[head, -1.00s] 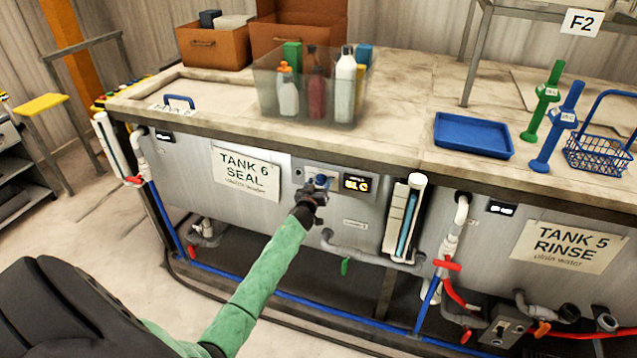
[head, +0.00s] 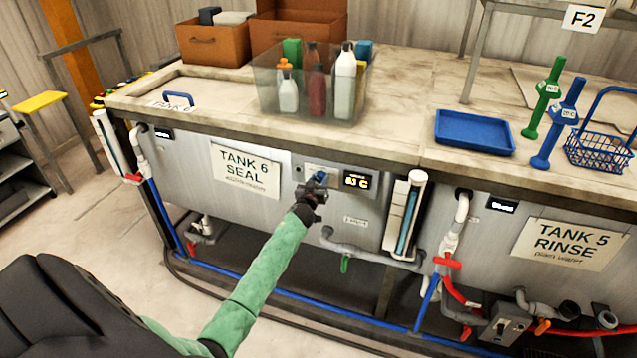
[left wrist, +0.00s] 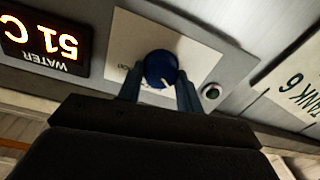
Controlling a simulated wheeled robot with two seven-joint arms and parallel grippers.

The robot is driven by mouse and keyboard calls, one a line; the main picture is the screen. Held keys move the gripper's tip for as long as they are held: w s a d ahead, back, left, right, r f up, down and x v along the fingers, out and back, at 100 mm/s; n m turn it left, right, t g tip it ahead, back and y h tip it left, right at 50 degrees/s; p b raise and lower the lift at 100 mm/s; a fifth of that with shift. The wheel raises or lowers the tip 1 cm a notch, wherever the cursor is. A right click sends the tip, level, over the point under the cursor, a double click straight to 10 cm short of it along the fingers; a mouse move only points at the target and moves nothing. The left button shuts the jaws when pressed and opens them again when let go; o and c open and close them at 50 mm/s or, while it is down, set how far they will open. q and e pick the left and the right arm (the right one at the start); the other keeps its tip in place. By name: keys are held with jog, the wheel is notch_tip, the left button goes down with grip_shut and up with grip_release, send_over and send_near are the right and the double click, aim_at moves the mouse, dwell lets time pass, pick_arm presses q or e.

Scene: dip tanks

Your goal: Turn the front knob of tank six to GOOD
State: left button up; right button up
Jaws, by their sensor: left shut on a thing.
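In the head view the knob (head: 320,176) shows just above my gripper. My left gripper (left wrist: 160,85) is shut on the knob, with one finger on each side. It also shows in the head view (head: 315,188), where the green-sleeved arm reaches up to the panel. Most lettering around the knob is hidden or too small to read. The sign "TANK 6 SEAL" (head: 245,170) hangs left of the knob. My right gripper is not in view.
A lit water display (left wrist: 45,38) reading 51 C is beside the knob. A white tube holder (head: 403,215) and grey pipes (head: 345,245) stick out from the tank front to the right.

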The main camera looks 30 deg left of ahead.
pick_arm(q)
jog(key=m+b, duration=0.2)
jog(key=m, duration=0.2)
jog(key=shift+f, duration=0.15)
jog(key=m+b, duration=0.3)
jog(key=m, duration=0.4)
jog(key=shift+d+m, duration=0.15)
jog(key=shift+m, duration=0.25)
jog(key=m+b, duration=0.1)
jog(key=m, duration=0.1)
jog(key=shift+m, duration=0.4)
jog(key=m, duration=0.2)
jog(key=shift+m+t+b, duration=0.3)
jog(key=shift+m+b, duration=0.1)
jog(key=m, duration=0.3)
jog(key=shift+f, duration=0.1)
jog(key=shift+m+h, duration=0.4)
jog(key=shift+m, duration=1.1)
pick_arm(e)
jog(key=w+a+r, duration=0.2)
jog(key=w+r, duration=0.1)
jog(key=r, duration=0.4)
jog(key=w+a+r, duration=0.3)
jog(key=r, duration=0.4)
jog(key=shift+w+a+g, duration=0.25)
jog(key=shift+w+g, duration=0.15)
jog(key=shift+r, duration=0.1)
